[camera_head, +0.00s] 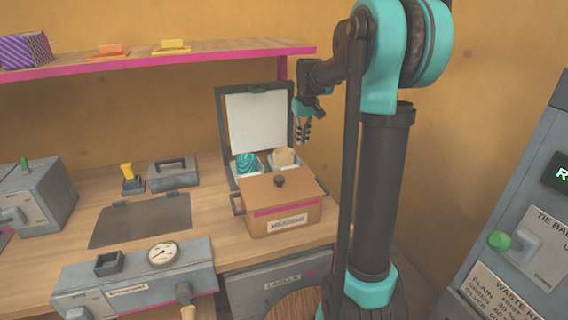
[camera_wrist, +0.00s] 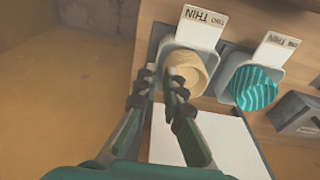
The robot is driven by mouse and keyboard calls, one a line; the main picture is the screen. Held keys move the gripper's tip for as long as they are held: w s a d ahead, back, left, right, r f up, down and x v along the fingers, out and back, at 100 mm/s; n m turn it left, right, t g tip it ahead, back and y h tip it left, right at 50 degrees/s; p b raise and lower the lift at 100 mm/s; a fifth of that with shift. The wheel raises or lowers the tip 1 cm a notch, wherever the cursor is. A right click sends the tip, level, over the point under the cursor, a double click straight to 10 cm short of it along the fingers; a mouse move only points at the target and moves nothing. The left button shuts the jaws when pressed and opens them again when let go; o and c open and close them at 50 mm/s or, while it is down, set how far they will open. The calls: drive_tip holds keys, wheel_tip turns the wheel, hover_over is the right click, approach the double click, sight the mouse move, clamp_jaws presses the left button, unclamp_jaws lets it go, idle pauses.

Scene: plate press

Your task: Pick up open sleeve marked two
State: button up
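Two rolled sleeves stand in separate grey holders behind the brown box. The plain beige sleeve (camera_wrist: 190,66) has an open round top; the upside-down card (camera_wrist: 200,27) at its holder seems to read "two thin". It also shows in the head view (camera_head: 284,156). The teal striped sleeve (camera_wrist: 254,88) sits beside it; its card (camera_wrist: 276,52) also says "thin", with smaller word unclear. My gripper (camera_wrist: 159,76) is open and empty, its fingertips pointing toward the beige sleeve, with the right finger overlapping its near-left edge. In the head view my gripper (camera_head: 303,133) hangs above and right of that sleeve.
An upright lid with a white panel (camera_head: 255,121) stands close behind the sleeves. The brown lidded box (camera_head: 279,208) is in front. A gauge machine (camera_head: 135,285) and a dark mat (camera_head: 141,219) lie left. A pink-edged shelf (camera_head: 160,58) runs above.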

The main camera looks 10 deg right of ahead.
sight(300, 162)
drive_tip(key=f, duration=0.4)
drive_tip(key=w+f, duration=0.1)
drive_tip(key=f, duration=0.6)
drive_tip(key=shift+w+a+f, duration=0.1)
drive_tip(key=shift+w+f, duration=0.2)
drive_tip(key=shift+w, duration=0.1)
clamp_jaws()
